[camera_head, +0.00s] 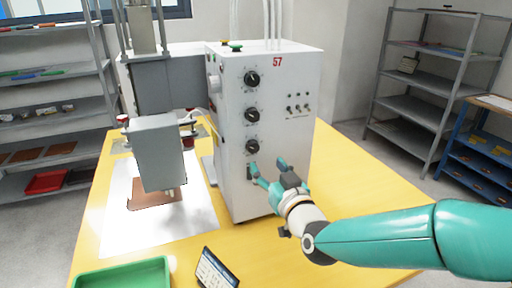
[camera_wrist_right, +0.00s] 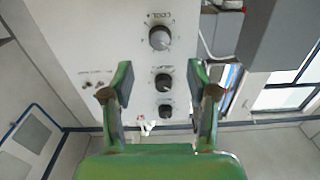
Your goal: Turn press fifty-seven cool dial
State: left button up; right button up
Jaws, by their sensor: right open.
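Press 57 is a white cabinet (camera_head: 290,150) with a red number near its top. Three black dials stand in a column on its front: top (camera_head: 252,79), middle (camera_head: 252,115) and lowest (camera_head: 252,146). In the right wrist view, which looks upside down, the nearest dial (camera_wrist_right: 159,38) has a label that seems to read COOL; it appears to be the lowest one. My right gripper (camera_head: 268,165) is open and empty, just below and right of the lowest dial in the head view. Its fingers (camera_wrist_right: 161,82) are apart, with no dial between them that I can confirm. My left gripper is out of view.
Toggle switches (camera_head: 298,107) are right of the middle dial. The grey press head (camera_head: 157,152) stands left of the cabinet, over a brown sheet (camera_head: 155,193). A green tray (camera_head: 122,276) and a small tablet (camera_head: 216,269) are at the yellow table's (camera_head: 255,250) front.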

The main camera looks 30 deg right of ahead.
aim_at(254, 149)
jog(key=p+x, duration=0.1)
jog(key=x, duration=0.7)
jog(key=shift+a, duration=0.1)
jog(key=shift+c, duration=0.2)
grip_shut()
jog(key=shift+f+n+b, duration=0.25)
jog(key=shift+n+b, duration=0.65)
jog(key=shift+b, duration=0.15)
jog(key=shift+r+n+b, duration=0.1)
jog(key=shift+n+b, duration=0.4)
jog(key=shift+n, duration=0.5)
jog(key=shift+r+n, duration=0.1)
jog(key=shift+n, duration=0.6)
